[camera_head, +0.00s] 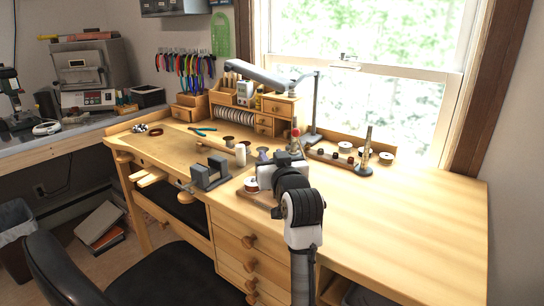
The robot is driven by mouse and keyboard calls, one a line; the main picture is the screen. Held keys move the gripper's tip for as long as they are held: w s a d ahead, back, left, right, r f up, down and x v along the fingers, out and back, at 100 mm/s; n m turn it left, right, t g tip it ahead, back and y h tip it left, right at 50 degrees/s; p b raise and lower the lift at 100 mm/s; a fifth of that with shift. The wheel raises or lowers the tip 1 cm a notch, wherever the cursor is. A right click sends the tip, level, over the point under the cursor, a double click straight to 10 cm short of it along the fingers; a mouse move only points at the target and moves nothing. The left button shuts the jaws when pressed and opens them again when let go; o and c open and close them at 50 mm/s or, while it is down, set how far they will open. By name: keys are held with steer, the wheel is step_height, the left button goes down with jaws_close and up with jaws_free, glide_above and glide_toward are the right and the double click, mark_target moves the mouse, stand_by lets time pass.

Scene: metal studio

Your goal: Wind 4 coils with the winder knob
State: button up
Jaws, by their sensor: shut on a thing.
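My arm comes up from the lower edge, and my gripper (282,161) is over the front middle of the workbench (400,225), at the winder. The jaws are small and partly covered by my own dark wrist. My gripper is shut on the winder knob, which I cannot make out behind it. The winder's wooden base (258,196) shows just left of my wrist. The turns of any coil are hidden or too small to tell.
A dark grey vise (210,176) stands at the bench's front edge, left of my gripper. Spools and a white cylinder (240,155) stand close behind. A wooden rack (340,159) and a ring mandrel (366,150) stand at the back right. The right bench top is clear.

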steer(key=m+h, duration=0.1)
steer(key=h, duration=0.1)
steer(key=m+h+p, duration=0.1)
steer(key=m+h, duration=0.1)
steer(key=h, duration=0.1)
steer(key=shift+d+t, duration=0.15)
steer(key=shift+t, duration=0.15)
steer(key=m+h, duration=0.1)
steer(key=h, duration=0.1)
steer(key=m+h, duration=0.2)
steer(key=h, duration=0.1)
steer(key=shift+d+m+g+h, duration=0.3)
steer(key=shift+d+m+g, duration=0.05)
steer(key=shift+m+g, duration=0.05)
steer(key=m+g+h, duration=0.1)
steer(key=h, duration=0.1)
steer(key=m+g+h+b, duration=0.1)
steer(key=m+h, duration=0.1)
steer(key=m+g+h, duration=0.1)
steer(key=h, duration=0.1)
steer(key=shift+s+d+f+b, duration=0.15)
steer(key=shift+s+d+b, duration=0.05)
steer(key=shift+d+b, duration=0.2)
steer(key=shift+s+d+m+g+h+b, duration=0.15)
steer(key=shift+m+g+h+b, duration=0.2)
steer(key=shift+m+g+h, duration=0.65)
steer(key=shift+s+d+m+g+h+b, duration=0.1)
steer(key=shift+m+g+h+b, duration=0.25)
steer(key=shift+m+g+h, duration=0.65)
steer(key=shift+g, duration=0.3)
